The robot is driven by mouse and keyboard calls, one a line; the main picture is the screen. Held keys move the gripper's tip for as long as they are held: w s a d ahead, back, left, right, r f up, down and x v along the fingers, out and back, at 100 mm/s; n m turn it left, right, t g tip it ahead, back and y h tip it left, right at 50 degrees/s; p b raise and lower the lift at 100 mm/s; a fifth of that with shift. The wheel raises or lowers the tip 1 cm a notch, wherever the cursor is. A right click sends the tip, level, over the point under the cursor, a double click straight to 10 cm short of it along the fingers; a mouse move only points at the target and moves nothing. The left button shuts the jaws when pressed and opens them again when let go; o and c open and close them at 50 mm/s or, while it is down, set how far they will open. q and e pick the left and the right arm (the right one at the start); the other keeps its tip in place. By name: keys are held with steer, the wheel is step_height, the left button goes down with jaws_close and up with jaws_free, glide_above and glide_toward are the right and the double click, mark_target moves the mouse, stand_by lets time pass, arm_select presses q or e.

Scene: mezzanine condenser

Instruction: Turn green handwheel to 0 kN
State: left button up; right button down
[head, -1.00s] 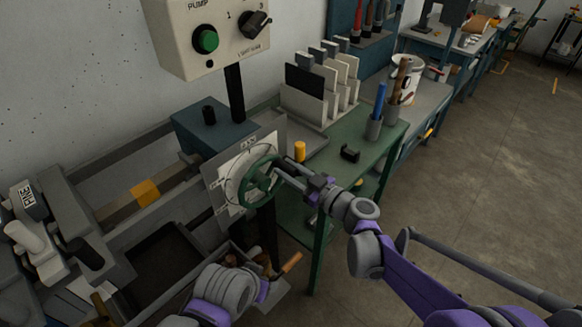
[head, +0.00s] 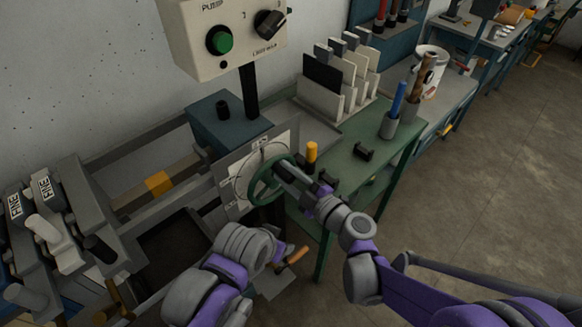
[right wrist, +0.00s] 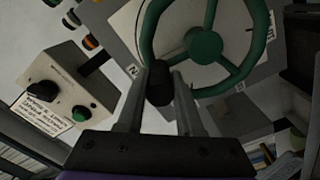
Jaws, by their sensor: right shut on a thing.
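The green handwheel (head: 266,184) stands in front of a white dial plate (head: 240,182) on the press. In the right wrist view the wheel (right wrist: 205,48) fills the upper middle, with a dark knob (right wrist: 158,84) near its lower left rim. My right gripper (head: 284,172) reaches the wheel's right side. In the right wrist view its two fingers (right wrist: 157,95) are on either side of the knob, shut on it. The dial's markings are too small to read, and the wheel and gripper hide part of it.
A control box (head: 225,38) with a green button and a black switch hangs above. A green bench (head: 345,178) at right holds a yellow cylinder (head: 311,152), a black holder (head: 363,152) and a pen cup (head: 388,127). Grey clamp-like parts (head: 50,225) stand at left.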

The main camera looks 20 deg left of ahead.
steer(key=shift+s, duration=0.15)
stand_by(0.4)
steer(key=c, duration=0.6)
jaws_free()
steer(key=v, duration=1)
steer(key=shift+s+d+b, duration=0.2)
steer(key=shift+d+b, duration=0.1)
steer(key=shift+f, duration=0.1)
